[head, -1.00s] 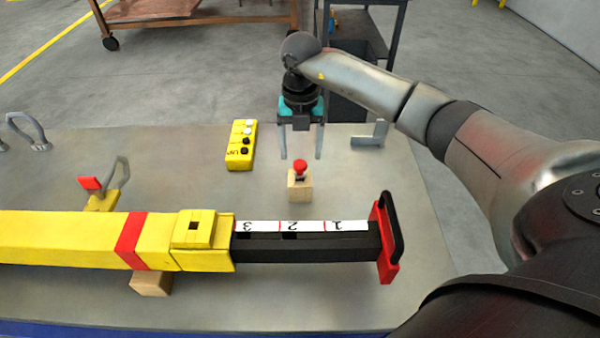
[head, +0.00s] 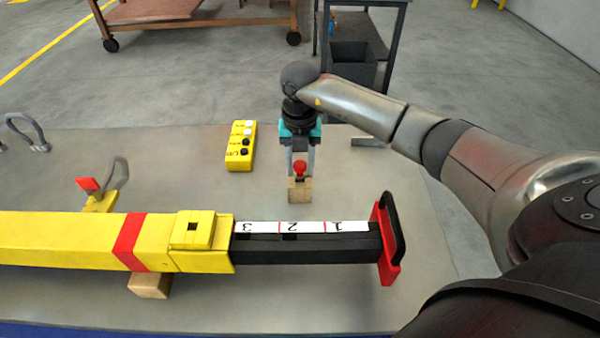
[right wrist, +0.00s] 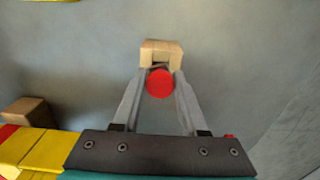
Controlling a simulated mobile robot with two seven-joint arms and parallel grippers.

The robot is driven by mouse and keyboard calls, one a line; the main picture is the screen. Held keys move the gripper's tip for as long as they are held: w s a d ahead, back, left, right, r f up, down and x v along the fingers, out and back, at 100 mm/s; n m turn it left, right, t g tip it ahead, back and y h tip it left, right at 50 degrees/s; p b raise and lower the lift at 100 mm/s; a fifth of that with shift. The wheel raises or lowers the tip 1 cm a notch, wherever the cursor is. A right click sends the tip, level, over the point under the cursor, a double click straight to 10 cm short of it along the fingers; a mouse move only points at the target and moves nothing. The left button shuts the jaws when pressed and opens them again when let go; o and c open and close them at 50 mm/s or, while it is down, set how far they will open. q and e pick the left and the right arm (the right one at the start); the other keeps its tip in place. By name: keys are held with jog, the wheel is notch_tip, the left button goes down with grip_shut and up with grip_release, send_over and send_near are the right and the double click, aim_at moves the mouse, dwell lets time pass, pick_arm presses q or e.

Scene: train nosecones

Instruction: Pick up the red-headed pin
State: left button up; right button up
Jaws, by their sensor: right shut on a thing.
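The red-headed pin (head: 299,167) stands upright at the wooden block (head: 300,190) on the grey table. My right gripper (head: 301,172) has come down over it, with one finger on each side of the red head. In the right wrist view the round red head (right wrist: 160,82) sits between the two fingers (right wrist: 160,88), which are shut on the pin. The wooden block (right wrist: 161,48) shows just beyond the fingertips. The pin's shaft is hidden. My left gripper is not in view.
A long yellow and black bar (head: 100,238) with a red end handle (head: 388,240) lies across the front of the table. A yellow button box (head: 241,146) is left of the gripper. A grey metal bracket (head: 370,142) lies behind the arm. Table right of the block is clear.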

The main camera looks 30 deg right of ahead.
grip_shut()
jog(key=shift+r, duration=0.1)
